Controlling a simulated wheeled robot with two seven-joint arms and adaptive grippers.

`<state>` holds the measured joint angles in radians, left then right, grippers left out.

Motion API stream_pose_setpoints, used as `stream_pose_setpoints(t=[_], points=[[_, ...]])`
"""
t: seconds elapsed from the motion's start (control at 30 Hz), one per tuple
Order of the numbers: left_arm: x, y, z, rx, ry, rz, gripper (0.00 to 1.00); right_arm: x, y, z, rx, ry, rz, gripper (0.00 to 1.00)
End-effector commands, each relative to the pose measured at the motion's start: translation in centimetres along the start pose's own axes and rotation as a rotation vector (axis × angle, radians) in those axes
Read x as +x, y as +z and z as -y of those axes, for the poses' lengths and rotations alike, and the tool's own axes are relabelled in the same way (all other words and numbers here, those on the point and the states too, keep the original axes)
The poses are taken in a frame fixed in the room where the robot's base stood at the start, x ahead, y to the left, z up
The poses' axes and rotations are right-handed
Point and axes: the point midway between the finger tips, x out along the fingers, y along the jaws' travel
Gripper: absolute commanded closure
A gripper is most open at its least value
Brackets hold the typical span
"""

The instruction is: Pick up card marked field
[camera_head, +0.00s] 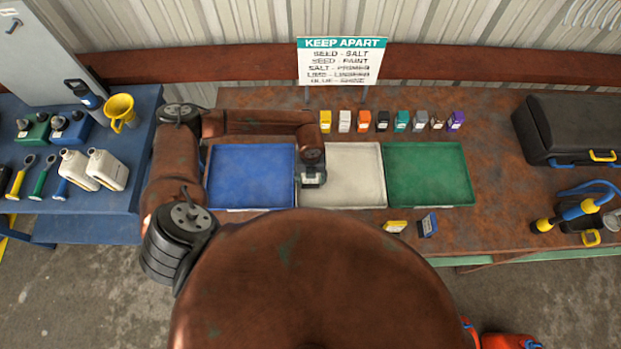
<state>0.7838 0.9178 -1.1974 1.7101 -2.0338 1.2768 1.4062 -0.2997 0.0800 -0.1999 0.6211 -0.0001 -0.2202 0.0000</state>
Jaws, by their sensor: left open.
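No card can be read as marked field; the lettering is too small. A row of small upright card-like pieces stands behind the trays: yellow (325,121), white (344,121), orange (364,121), black (383,121), teal (402,121), grey (420,121), brown (437,121) and purple (456,120). A yellow piece (395,226) and a blue piece (428,224) are in front of the trays. My left gripper (313,180) points down over the left side of the white tray, open, with nothing visible in it. My right gripper is out of view.
Blue (250,177), white (350,180) and green (428,174) trays sit side by side on the rusty bench. A KEEP APART sign (341,61) stands behind. A black case (570,130) is at right. A blue side table (95,200) holds bottles and a yellow funnel (120,112).

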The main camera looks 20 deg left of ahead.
Motion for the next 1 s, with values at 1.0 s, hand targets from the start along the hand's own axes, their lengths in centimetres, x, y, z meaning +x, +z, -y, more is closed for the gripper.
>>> stream_pose_setpoints(t=[1.0], points=[[-2.1, 0.1, 0.1, 0.000, -0.002, 0.002, 0.80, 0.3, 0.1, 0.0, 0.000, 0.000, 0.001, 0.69]])
